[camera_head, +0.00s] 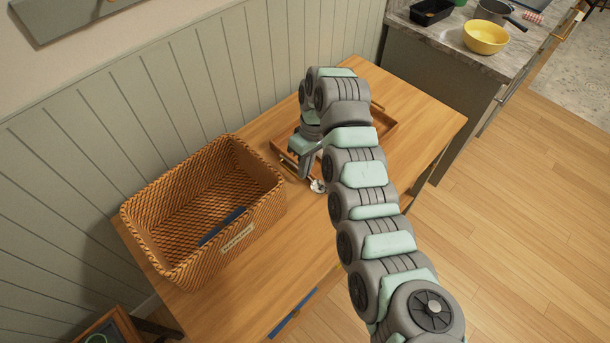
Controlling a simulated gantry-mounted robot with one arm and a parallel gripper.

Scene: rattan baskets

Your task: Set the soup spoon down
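My gripper (304,172) points down over the wooden table, at the near left edge of a wooden tray (386,127). A small shiny metal piece (318,186), which looks like the bowl of the soup spoon, shows just right of and below the fingertips. The rest of the spoon is hidden or too small to make out. I cannot tell whether the fingers are closed on it or whether it touches the table. My arm covers much of the tray and its contents.
A large rattan basket (262,207) with a label stands left of my gripper, with a flat dark blue item (222,227) inside. Bare table (270,262) lies in front. A counter (455,47) with a yellow bowl (486,37) and a pan (494,11) is at the back right.

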